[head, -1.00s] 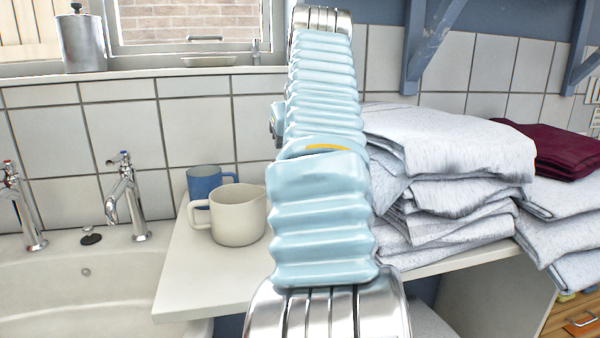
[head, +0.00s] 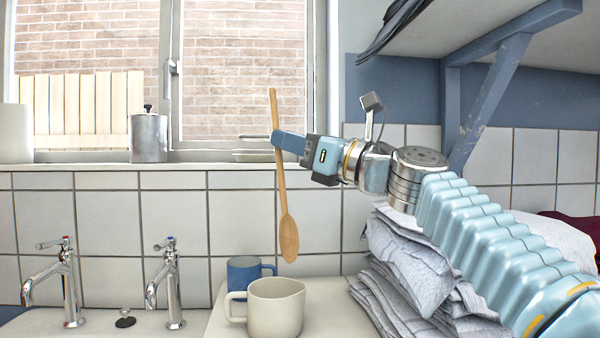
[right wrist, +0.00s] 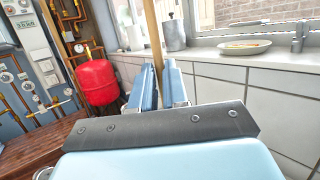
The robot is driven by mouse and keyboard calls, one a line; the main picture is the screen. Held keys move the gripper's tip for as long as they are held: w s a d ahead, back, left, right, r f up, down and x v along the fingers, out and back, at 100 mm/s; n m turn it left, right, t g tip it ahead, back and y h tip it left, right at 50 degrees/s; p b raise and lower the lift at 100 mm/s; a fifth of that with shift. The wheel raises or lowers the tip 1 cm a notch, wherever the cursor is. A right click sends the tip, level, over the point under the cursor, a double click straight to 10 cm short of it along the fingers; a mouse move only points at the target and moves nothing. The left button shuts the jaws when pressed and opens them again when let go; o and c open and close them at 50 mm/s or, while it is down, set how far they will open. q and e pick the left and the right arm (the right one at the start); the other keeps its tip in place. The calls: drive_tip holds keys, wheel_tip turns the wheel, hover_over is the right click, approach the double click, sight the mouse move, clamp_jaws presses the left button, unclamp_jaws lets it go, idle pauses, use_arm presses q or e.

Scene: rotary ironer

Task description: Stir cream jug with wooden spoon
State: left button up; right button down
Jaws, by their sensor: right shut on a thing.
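The cream jug (head: 277,310) stands on the white counter in the head view, its handle to the left and its spout to the right. My right gripper (head: 280,142) is shut on the handle of the wooden spoon (head: 288,238), which hangs nearly upright with its bowl down. The spoon's bowl appears above the jug, apart from its rim in the picture. The spoon handle (right wrist: 153,35) also rises between the fingers in the right wrist view. The inside of the jug is hidden. My left gripper is not in view.
A blue mug (head: 243,270) stands close behind the jug. Folded grey cloths (head: 400,265) are stacked to the right, below my right arm. Two taps (head: 168,285) are at the left. A metal canister (head: 148,137) stands on the windowsill, and a shelf bracket (head: 490,95) hangs above.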

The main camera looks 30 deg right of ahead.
sight(285, 171)
drive_tip(key=shift+w+a+t, duration=0.1)
drive_tip(key=shift+w+t, duration=0.7)
drive_tip(key=shift+w, duration=0.15)
wheel_tip(285, 171, down, 5)
drive_tip(key=b, duration=0.5)
drive_tip(key=shift+f+b, duration=0.3)
drive_tip(key=shift+b, duration=0.25)
drive_tip(key=shift+w+f+b, duration=0.1)
drive_tip(key=shift+f+b, duration=0.25)
drive_tip(key=shift+f, duration=0.05)
drive_tip(key=shift+f+b, duration=0.3)
wheel_tip(285, 171, down, 4)
drive_tip(key=b, duration=0.3)
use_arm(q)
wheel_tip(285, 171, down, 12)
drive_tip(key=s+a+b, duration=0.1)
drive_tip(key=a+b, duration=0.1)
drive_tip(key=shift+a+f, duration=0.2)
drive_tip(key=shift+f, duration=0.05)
use_arm(e)
drive_tip(key=shift+f, duration=1.25)
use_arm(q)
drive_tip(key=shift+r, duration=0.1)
